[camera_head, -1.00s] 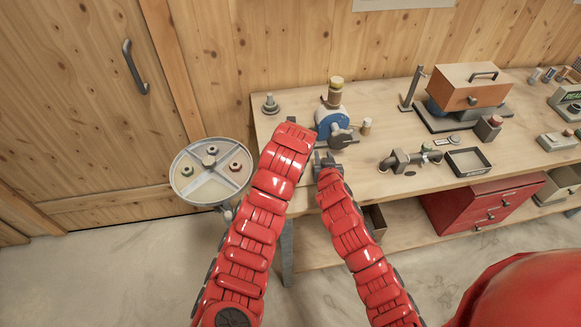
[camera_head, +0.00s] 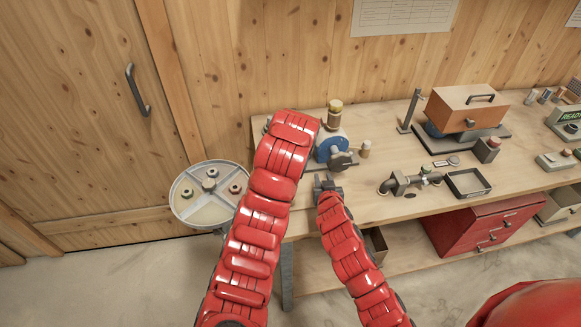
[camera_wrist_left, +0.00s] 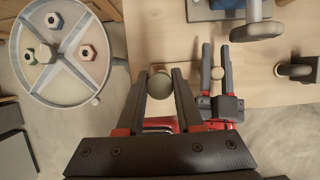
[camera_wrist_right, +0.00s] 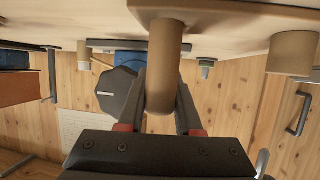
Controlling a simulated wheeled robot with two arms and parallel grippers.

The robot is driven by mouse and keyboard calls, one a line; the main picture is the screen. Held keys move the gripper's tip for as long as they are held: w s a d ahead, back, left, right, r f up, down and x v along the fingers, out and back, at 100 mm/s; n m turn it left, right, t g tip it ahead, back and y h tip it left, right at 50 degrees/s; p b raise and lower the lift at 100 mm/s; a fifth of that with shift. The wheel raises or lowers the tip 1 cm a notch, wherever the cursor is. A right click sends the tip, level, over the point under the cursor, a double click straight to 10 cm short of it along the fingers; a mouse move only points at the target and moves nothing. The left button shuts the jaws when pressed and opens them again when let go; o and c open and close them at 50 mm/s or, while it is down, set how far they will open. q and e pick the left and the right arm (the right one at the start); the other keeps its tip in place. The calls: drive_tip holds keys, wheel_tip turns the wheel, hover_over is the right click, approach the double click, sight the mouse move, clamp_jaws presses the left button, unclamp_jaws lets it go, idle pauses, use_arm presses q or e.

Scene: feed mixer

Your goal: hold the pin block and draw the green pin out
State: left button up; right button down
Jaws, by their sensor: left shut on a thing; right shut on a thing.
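My right gripper (camera_head: 327,187) is low at the bench's front edge in the head view. In the right wrist view its fingers are shut on a tan round post (camera_wrist_right: 163,60) that joins a brown block (camera_wrist_right: 230,18). The post's small tan end (camera_wrist_left: 217,73) shows between the right fingers in the left wrist view. My left gripper (camera_wrist_left: 159,95) is shut on a round, dull grey-green thing (camera_wrist_left: 160,84), left of the right gripper. I cannot tell for sure whether this is the green pin. The left arm hides its gripper in the head view.
A round sectioned dish (camera_head: 185,214) with several nuts stands left of the bench (camera_head: 400,225). A blue device with a dark knob (camera_head: 340,160) stands behind my right gripper. A pipe fitting (camera_head: 405,184) and a black tray (camera_head: 467,183) lie to the right. Another tan post (camera_wrist_right: 293,53) shows nearby.

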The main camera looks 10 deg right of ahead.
use_arm(q)
clamp_jaws()
drive_tip(key=shift+r, duration=0.25)
drive_tip(key=shift+r, duration=0.75)
drive_tip(key=shift+r, duration=0.1)
drive_tip(key=shift+r, duration=3.1)
